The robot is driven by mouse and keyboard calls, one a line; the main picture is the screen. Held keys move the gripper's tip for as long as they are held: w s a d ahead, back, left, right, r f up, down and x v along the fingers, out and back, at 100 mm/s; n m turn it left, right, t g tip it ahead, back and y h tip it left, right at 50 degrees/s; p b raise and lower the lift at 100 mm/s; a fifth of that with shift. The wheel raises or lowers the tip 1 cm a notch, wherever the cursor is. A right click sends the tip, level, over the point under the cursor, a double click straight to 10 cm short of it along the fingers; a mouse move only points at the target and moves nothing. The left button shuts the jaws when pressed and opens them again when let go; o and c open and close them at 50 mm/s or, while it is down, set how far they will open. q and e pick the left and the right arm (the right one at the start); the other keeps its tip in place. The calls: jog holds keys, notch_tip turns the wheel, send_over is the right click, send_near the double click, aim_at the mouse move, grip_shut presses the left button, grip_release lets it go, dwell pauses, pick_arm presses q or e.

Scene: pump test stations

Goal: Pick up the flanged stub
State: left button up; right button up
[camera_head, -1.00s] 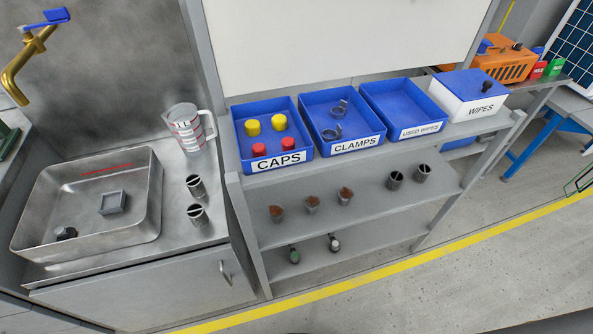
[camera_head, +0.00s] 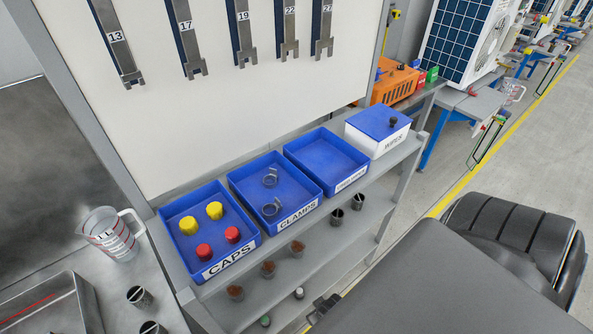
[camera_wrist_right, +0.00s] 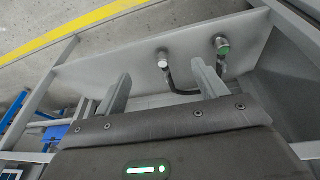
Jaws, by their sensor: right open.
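No part is labelled as the flanged stub, and I cannot tell for certain which one it is. Two small parts stand on the low shelf: a pale-topped part (camera_head: 299,293) and a green-topped part (camera_head: 265,321). In the right wrist view the pale-topped part (camera_wrist_right: 163,60) and the green-topped part (camera_wrist_right: 222,46) are beyond my fingers. A dark curved shape lies between them; I cannot tell what it is. My right gripper (camera_wrist_right: 164,84) is open and empty, pointing toward this shelf. In the head view its dark tip (camera_head: 322,308) is beside the pale-topped part. My left gripper is not in view.
Brown-topped cups (camera_head: 267,268) and metal cups (camera_head: 336,217) stand on the shelf above. Blue trays of caps (camera_head: 210,227) and clamps (camera_head: 274,187), an empty blue tray (camera_head: 326,160) and a wipes box (camera_head: 377,130) line the top. A shelf post stands at left.

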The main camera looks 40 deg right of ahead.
aim_at(298, 248)
jog(key=w+d+r+m+t+p, duration=0.1)
jog(key=w+r+m+p, duration=0.3)
jog(key=r, duration=1.2)
jog(key=shift+n, duration=0.9)
jog(key=w+d, duration=0.1)
jog(key=w, duration=0.2)
jog(key=w+d, duration=0.1)
jog(key=w, duration=0.3)
jog(key=w+d, duration=0.1)
jog(key=w, duration=0.3)
jog(key=shift+w+d+p, duration=0.2)
jog(key=shift+d+p, duration=0.05)
jog(key=shift+p, duration=0.05)
jog(key=shift+w+d+r, duration=0.1)
jog(key=shift+w, duration=0.4)
jog(key=x, duration=0.4)
jog(key=shift+w+d+f, duration=0.15)
jog(key=shift+f, duration=0.45)
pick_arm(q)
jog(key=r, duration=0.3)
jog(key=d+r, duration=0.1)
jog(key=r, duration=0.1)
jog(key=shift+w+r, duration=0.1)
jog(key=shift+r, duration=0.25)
pick_arm(e)
jog(key=c, duration=1.2)
